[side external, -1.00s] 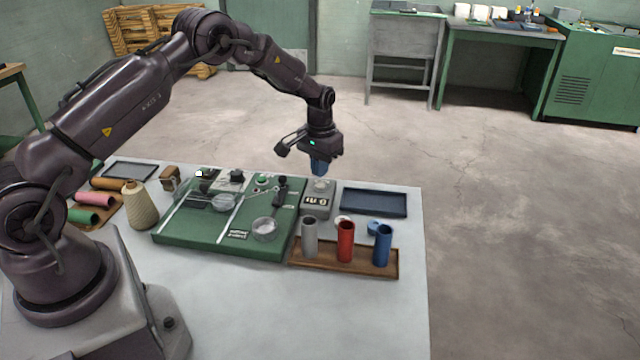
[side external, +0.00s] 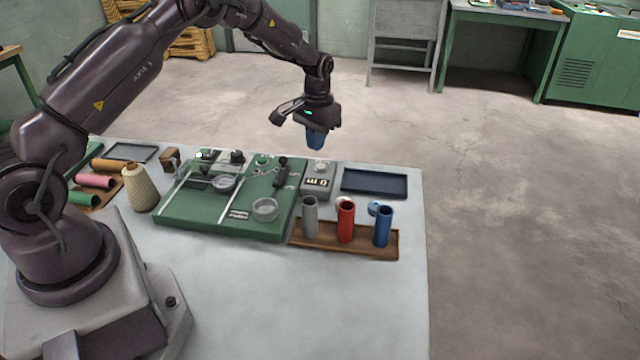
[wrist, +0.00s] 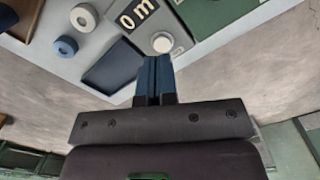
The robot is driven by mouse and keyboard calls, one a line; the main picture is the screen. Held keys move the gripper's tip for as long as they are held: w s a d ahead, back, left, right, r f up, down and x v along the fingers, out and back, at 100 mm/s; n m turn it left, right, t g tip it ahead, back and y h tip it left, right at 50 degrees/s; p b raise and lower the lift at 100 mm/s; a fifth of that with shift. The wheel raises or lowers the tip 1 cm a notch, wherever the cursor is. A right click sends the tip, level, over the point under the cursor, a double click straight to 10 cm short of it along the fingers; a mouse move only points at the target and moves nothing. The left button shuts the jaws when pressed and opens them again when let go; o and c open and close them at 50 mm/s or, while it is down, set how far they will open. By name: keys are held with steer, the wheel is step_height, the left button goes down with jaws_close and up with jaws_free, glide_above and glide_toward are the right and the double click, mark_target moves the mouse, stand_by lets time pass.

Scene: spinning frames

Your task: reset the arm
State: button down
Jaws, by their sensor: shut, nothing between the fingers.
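My gripper (side external: 316,139) hangs fingers down above the far edge of the table, over the area behind the grey counter box (side external: 318,180). Its blue fingers are closed together with nothing between them; they also show in the wrist view (wrist: 156,78). It is clear of everything on the table. In the wrist view the counter box's white knob (wrist: 162,42) and the dark blue tray (wrist: 115,66) lie beyond the fingertips.
A green board (side external: 225,224) with dishes and a lever sits mid-table. A wooden rack (side external: 325,240) holds grey, red (side external: 346,222) and blue (side external: 383,227) tubes. The table's front is clear.

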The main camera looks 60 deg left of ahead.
steer(key=s+d+r+m+t, duration=0.1)
steer(key=s+d+r, duration=0.3)
steer(key=s+r, duration=0.4)
steer(key=s+d+r+m+t, duration=0.1)
steer(key=s+d+r+t, duration=0.2)
steer(key=s+r, duration=0.6)
steer(key=s+d+r+m+t, duration=0.1)
steer(key=s+d+r+t, duration=0.1)
steer(key=s+d+r, duration=0.5)
steer(key=s+r, duration=0.1)
steer(key=s, duration=0.4)
steer(key=shift+s+d+r, duration=0.2)
steer(key=shift+s+r, duration=0.05)
steer(key=shift+r, duration=0.05)
